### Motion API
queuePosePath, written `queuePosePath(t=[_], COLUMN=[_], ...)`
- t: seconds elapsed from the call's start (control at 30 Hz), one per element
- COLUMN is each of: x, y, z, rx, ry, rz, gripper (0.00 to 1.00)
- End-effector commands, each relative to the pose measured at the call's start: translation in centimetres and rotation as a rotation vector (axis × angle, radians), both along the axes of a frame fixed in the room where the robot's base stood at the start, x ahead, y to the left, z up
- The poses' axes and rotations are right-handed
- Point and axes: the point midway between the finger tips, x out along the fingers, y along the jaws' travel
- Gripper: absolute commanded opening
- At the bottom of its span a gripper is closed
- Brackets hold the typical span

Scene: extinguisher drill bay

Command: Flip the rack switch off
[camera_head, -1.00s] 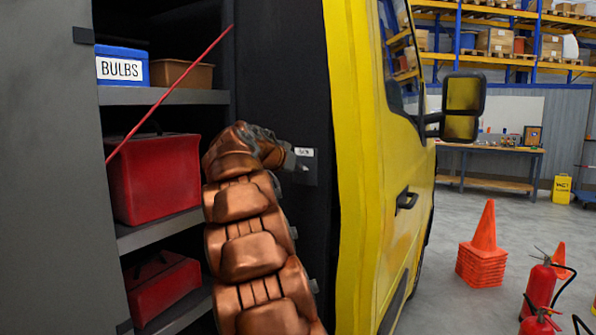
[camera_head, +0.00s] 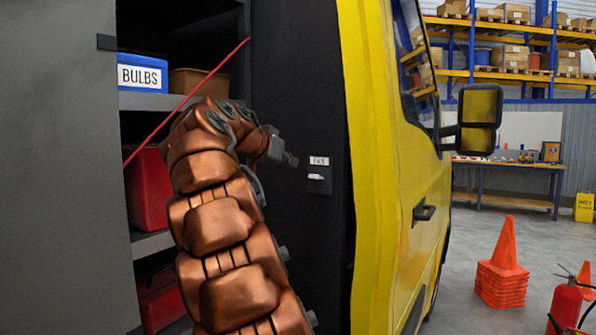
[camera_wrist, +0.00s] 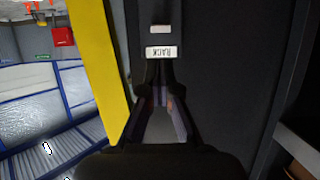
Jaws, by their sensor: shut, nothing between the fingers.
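The rack switch (camera_head: 317,177) is a small white lever on a dark plate, set on the black panel beside the yellow vehicle body. A white label (camera_head: 319,161) sits just above it. In the wrist view the label (camera_wrist: 161,53) reads RACK upside down, with the white switch (camera_wrist: 161,29) beyond it. I cannot tell whether the switch is on or off. My gripper (camera_head: 291,160) is shut and empty, left of the label and apart from the switch. In the wrist view its fingertips (camera_wrist: 162,70) are just short of the label.
Shelves left of the panel hold a blue BULBS bin (camera_head: 146,78), a brown bin (camera_head: 198,82) and red cases (camera_head: 150,187). A thin red bar (camera_head: 200,88) slants across the shelves. The yellow door (camera_head: 385,190) stands right of the panel. Cones (camera_head: 504,265) stand on the floor.

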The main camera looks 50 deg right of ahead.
Motion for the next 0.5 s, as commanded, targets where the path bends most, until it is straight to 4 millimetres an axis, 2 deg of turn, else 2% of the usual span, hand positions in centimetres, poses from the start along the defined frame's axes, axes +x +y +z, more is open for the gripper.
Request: queuePosePath(t=[0.17, 0.5], x=[-0.03, -0.05], y=[0.91, 1.01], z=[0.39, 0.47], rx=[0.000, 0.000], ry=[0.001, 0.000], rz=[0.001, 0.001], gripper=[0.00, 0.00])
